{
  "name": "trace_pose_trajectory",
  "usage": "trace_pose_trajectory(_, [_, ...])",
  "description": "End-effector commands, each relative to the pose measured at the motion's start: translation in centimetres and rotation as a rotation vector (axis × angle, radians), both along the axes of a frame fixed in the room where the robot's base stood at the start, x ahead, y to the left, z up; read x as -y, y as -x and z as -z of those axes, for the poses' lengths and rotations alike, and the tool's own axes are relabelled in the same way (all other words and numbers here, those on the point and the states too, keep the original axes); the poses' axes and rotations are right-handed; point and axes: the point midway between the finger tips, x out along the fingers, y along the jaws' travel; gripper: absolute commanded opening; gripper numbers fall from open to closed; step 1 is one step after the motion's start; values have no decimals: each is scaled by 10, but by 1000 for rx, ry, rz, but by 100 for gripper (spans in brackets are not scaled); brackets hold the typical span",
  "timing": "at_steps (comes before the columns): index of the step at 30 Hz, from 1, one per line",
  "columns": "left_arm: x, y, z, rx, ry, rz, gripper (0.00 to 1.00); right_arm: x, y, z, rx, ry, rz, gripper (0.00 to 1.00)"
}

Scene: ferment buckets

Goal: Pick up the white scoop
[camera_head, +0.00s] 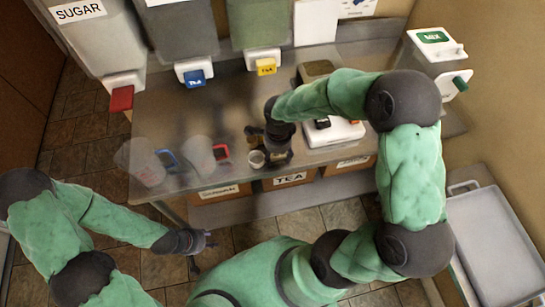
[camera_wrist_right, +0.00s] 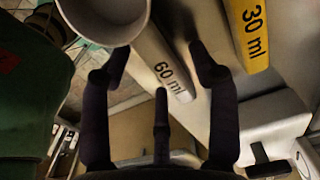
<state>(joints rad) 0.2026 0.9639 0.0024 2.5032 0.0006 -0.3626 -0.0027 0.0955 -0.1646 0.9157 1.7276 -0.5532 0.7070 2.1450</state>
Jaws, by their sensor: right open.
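The white scoop (camera_head: 256,159) lies on the metal counter near its front edge; its round cup shows beside my right gripper (camera_head: 268,133). In the right wrist view the white cup (camera_wrist_right: 104,18) is at the upper left, and its handle (camera_wrist_right: 165,68), marked 60 ml, runs down between the fingers. My right gripper (camera_wrist_right: 157,62) is open, with its fingers on either side of that handle. I cannot tell whether they touch it. My left gripper (camera_head: 202,246) is open and empty over the floor, away from the counter.
A yellow handle (camera_wrist_right: 251,32) marked 30 ml lies right beside the white one. Clear jugs with a blue handle (camera_head: 167,160) and a red handle (camera_head: 220,152) stand left on the counter. A white scale (camera_head: 345,133) is to the right. Buckets with taps line the back.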

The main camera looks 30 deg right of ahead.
Motion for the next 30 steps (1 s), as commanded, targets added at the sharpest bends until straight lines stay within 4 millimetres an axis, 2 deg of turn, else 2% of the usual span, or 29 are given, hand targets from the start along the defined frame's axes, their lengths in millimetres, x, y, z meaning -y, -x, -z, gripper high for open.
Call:
trace_pose_trajectory(2, [0,0,0,0,0,0,40,0,0,-1,1,0,0,61])
trace_pose_trajectory(3, [0,0,-1,0,0,0,40,0,0,-1,1,0,0,55])
trace_pose_trajectory(8, [0,0,-1,0,0,0,40,0,0,-1,1,0,-1,10])
trace_pose_trajectory(9, [0,0,-1,0,0,0,40,0,0,-1,1,0,-1,8])
trace_pose_trajectory(23, [0,0,-2,0,0,0,40,0,0,-5,2,0,-1,7])
trace_pose_trajectory(26, [0,0,-4,0,0,0,40,0,-1,-13,3,1,-1,7])
trace_pose_trajectory(30, [0,0,-9,0,0,0,40,0,-1,-33,5,0,-2,7])
